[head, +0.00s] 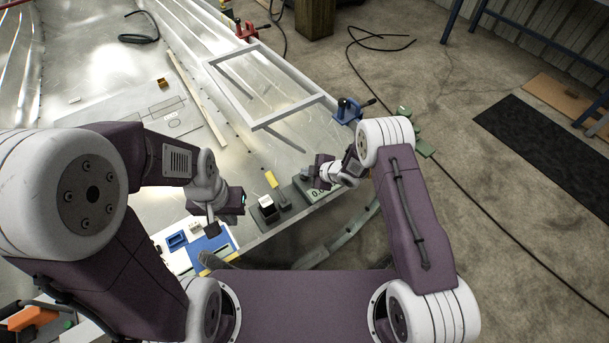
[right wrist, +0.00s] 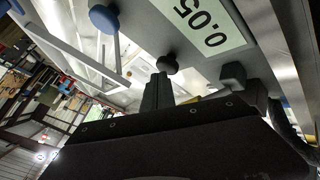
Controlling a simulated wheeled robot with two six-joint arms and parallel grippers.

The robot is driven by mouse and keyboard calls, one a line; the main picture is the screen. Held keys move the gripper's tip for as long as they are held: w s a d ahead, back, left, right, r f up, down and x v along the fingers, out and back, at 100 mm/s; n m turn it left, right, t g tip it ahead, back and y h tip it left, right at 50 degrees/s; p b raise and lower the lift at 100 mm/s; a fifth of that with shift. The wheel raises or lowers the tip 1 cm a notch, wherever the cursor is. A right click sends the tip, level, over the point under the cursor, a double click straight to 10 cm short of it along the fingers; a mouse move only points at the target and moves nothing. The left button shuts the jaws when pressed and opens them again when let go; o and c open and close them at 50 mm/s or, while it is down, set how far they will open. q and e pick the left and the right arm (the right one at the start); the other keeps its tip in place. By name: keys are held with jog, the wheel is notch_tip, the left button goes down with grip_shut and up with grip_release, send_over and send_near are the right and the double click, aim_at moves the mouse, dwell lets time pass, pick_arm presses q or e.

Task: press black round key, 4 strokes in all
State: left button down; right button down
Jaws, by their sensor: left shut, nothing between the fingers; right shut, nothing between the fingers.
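The black round key (right wrist: 167,63) stands out from a grey device (right wrist: 200,70) in the right wrist view. A blue round key (right wrist: 104,19) and a black square-looking knob (right wrist: 234,74) are on the same device. In the head view the device's display (head: 318,194) is partly visible beside my right gripper (head: 312,180), which hides the keys. My left gripper (head: 212,229) is shut and empty, well left of the device.
A black box with a white top (head: 267,208) and a yellow-ended item (head: 273,183) stand left of the device. A blue tray (head: 177,241) lies near my left gripper. A grey frame (head: 262,88) and a blue clamp (head: 347,110) are farther back on the metal surface.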

jog(key=shift+f+b, duration=0.4)
jog(key=shift+f, duration=0.2)
jog(key=shift+r, duration=0.15)
dwell(0.4)
jog(key=shift+r+p, duration=1.05)
jog(key=shift+r, duration=0.15)
notch_tip(320, 180, up, 5)
jog(key=p, duration=0.4)
jog(key=shift+r, duration=0.1)
dwell(2.1)
